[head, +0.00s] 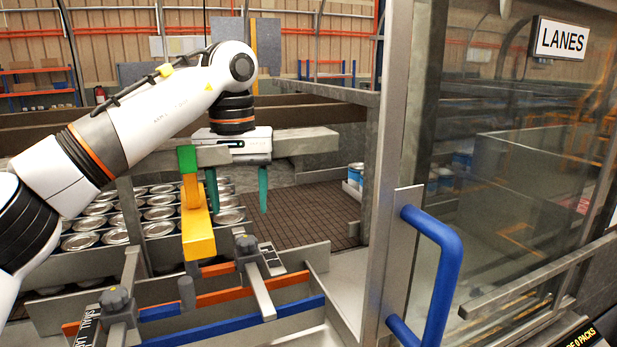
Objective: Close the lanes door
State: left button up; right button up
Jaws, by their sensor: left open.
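The lanes door (505,150) is a large clear pane in a grey metal frame, on the right. It carries a white LANES sign (561,39) and a blue bar handle (447,262) low by its left edge. To the left of the door's frame is an open, uncovered space over the lanes. My left gripper (238,190) is over this space, well left of the handle and apart from it. Its two teal fingers point down, spread, with nothing seen between them. My right gripper is not in view.
Several rows of cans (150,210) stand on the left, behind my arm. A yellow bracket (198,228) with a green top is just left of my gripper. Blue and orange rails (240,298) and grey clamps are in front. A brown mesh conveyor (310,215) lies behind.

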aim_at(397, 217)
jog(key=k+l, duration=0.15)
jog(key=k, duration=0.4)
jog(key=k+l, duration=0.15)
jog(key=k, duration=0.4)
jog(key=k+l, duration=0.2)
jog(key=k, duration=0.35)
